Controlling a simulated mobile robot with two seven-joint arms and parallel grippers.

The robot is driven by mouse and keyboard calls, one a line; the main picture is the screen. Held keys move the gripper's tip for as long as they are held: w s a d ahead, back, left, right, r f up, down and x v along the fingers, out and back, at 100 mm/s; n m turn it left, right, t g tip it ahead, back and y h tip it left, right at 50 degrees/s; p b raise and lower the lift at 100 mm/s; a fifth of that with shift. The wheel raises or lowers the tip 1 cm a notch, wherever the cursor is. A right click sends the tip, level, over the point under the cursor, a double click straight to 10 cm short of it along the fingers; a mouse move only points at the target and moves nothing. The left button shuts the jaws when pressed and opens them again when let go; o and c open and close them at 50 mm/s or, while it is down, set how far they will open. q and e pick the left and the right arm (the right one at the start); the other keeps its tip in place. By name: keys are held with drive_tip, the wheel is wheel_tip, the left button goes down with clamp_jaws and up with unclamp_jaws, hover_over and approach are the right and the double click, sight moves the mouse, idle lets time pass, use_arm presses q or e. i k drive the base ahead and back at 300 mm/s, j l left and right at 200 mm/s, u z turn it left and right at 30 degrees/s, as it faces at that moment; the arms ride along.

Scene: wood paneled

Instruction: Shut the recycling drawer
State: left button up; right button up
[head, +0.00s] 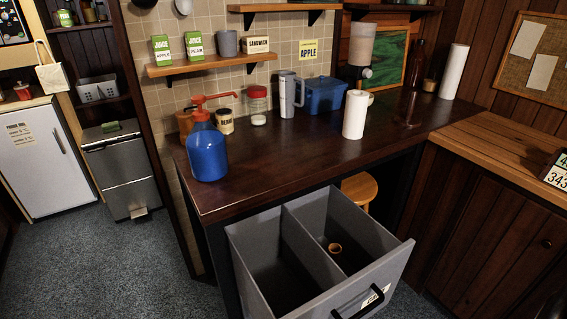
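The recycling drawer (258,232) is a grey two-compartment bin drawer at the bottom centre of the head view. It stands pulled out from under the dark counter, its front towards me. A black bar handle (372,303) and a small label are on its front panel. The right compartment holds a small brown ring-shaped item (335,248); the left compartment looks empty and dark. Neither of my grippers can be made out in this view; a dark shape at the bottom right edge is too small to identify.
The dark counter (290,165) carries a blue pump bottle (207,152), a blue box (322,95) and a white paper roll (355,115). A wooden stool (360,188) is under the counter behind the drawer. Wooden cabinets (490,230) stand at the right. Carpet at the left is clear.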

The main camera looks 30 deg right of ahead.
sight(282, 268)
drive_tip(key=z, duration=0.85)
